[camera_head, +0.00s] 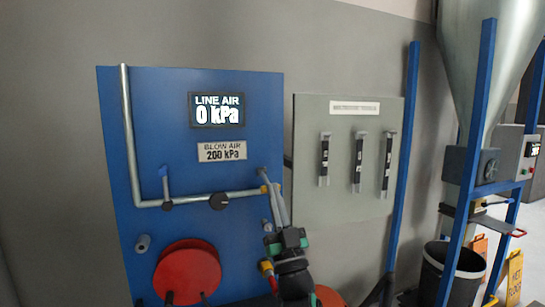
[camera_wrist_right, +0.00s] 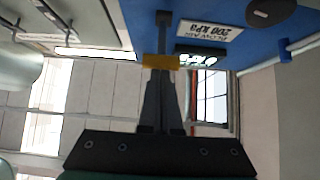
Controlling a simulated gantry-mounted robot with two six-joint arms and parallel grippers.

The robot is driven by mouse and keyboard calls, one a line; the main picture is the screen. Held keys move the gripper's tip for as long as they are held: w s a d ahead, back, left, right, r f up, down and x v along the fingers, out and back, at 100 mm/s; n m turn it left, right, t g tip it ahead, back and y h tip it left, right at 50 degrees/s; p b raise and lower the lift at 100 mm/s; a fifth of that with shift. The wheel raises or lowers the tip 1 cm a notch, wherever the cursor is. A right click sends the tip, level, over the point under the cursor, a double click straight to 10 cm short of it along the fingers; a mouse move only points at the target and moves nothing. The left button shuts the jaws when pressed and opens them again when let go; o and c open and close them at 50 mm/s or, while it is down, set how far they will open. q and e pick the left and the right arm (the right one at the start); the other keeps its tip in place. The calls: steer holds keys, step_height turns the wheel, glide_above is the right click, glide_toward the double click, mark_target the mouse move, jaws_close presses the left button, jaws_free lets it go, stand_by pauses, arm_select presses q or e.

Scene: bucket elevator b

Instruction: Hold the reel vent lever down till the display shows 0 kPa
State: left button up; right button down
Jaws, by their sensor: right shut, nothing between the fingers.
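The display (camera_head: 217,110) on the blue panel reads LINE AIR 0 kPa. My right gripper (camera_head: 274,188) is at the panel's right edge, with its fingers shut and nothing between them. A small dark lever (camera_head: 263,172) with a yellow block (camera_head: 264,189) is at the fingertips. In the right wrist view the shut fingers (camera_wrist_right: 160,75) meet the yellow block (camera_wrist_right: 160,61), and the dark lever (camera_wrist_right: 163,20) extends beyond it. I cannot tell whether the fingers press on the lever. The fingers and wrist hide part of this area. My left gripper is not in view.
A BLOW AIR 200 kPa plate (camera_head: 222,151) is below the display. A pipe (camera_head: 130,150) with a black knob (camera_head: 219,201) crosses the panel. A red reel (camera_head: 187,273) is below. A grey board (camera_head: 345,150) with several slots, a blue post (camera_head: 403,170) and a hopper stand to the right.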

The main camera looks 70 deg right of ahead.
steer(key=shift+d+f, duration=0.1)
steer(key=shift+f, duration=0.05)
stand_by(0.5)
step_height(320, 180, up, 4)
steer(key=a+p, duration=0.2)
steer(key=p, duration=0.2)
steer(key=d+b+v, duration=0.1)
steer(key=b+v, duration=0.3)
steer(key=v, duration=0.6)
steer(key=shift+s+a+f+b, duration=0.25)
steer(key=shift+s+f+b, duration=0.15)
steer(key=shift+s+f, duration=0.1)
